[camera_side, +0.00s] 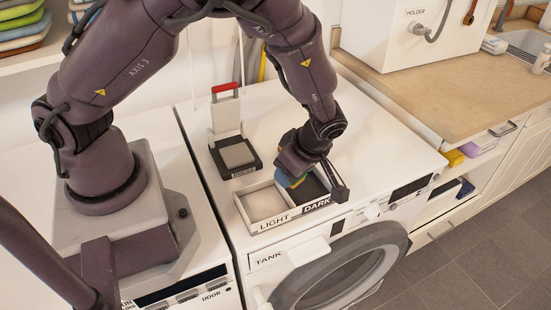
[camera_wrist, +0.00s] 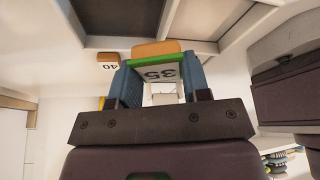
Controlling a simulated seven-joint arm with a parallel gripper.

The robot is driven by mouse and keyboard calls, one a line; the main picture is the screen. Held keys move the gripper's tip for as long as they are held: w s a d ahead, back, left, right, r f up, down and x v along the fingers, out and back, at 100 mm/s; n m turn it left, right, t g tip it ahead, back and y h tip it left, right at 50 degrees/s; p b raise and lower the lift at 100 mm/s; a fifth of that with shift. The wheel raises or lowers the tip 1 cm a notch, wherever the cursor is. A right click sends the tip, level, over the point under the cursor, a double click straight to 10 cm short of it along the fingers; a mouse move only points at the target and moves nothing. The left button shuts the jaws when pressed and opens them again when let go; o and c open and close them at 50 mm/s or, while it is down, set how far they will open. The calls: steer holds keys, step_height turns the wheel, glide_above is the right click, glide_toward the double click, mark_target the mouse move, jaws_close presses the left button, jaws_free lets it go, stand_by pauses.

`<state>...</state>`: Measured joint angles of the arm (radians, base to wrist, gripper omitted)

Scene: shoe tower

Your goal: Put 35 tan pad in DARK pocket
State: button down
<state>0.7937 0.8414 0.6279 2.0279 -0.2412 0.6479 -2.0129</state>
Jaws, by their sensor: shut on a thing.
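My gripper (camera_side: 291,178) is low over the tray, around the divider between the two pockets and towards the DARK side. In the wrist view, its blue fingers (camera_wrist: 157,66) are shut on a tan-orange pad (camera_wrist: 155,48) with a green band and a white label reading 35. In the side view the pad is mostly hidden by the fingers. The DARK pocket (camera_side: 312,190) is dark inside and lies at the right of the white tray. It also shows in the wrist view (camera_wrist: 120,18), beyond the pad. I cannot tell whether the pad touches the tray.
The pale LIGHT pocket (camera_side: 264,204) is to the left. A dark-based stand with a grey plate (camera_side: 237,155) and red-topped upright is behind the tray. A small orange block marked 40 (camera_wrist: 107,62) shows in the wrist view. The white machine top (camera_side: 370,135) is clear towards the back right.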

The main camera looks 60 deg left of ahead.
steer(key=s+a+r+m+t, duration=0.15)
steer(key=s+r+m, duration=0.25)
steer(key=s+r, duration=0.5)
steer(key=w+f, duration=0.1)
steer(key=w, duration=0.1)
steer(key=w+f, duration=0.3)
steer(key=w, duration=0.2)
steer(key=shift+d+f, duration=0.4)
glide_above(303, 188)
steer(key=d, duration=0.1)
steer(key=f, duration=0.5)
steer(key=shift+s+d+f, duration=0.1)
steer(key=shift+s+f, duration=0.2)
steer(key=shift+w+f, duration=0.2)
steer(key=shift+f, duration=0.05)
steer(key=shift+w+f, duration=0.1)
steer(key=shift+f, duration=1.55)
